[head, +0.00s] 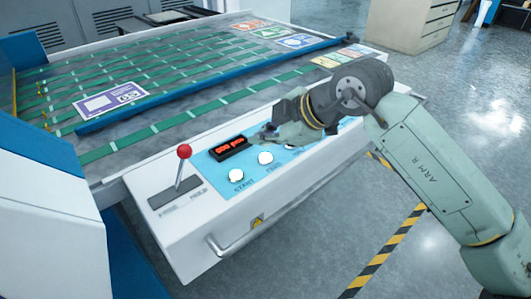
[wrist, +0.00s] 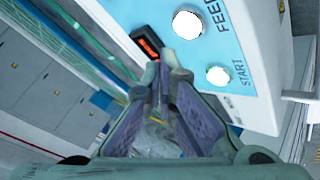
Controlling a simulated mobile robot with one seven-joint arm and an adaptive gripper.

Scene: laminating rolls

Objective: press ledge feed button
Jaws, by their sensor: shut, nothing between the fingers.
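The white round feed button (head: 265,157) sits on the light-blue panel of the ledge in the head view. It also shows in the wrist view (wrist: 187,24), beside the word FEED. The white start button (head: 236,175) is to its lower left, and shows in the wrist view (wrist: 218,76) too. My gripper (head: 258,136) is over the panel, just behind the feed button and near the red-lit display (head: 228,147). In the wrist view its fingertips (wrist: 168,62) meet, with nothing between them. They appear apart from both buttons. Part of the panel is hidden behind my gripper.
A lever with a red ball (head: 184,151) stands left of the display. A metal handle (head: 232,246) is on the ledge's front. Behind lies the feed table with green belts (head: 150,121) and a blue rail (head: 215,87). Open floor is to the right.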

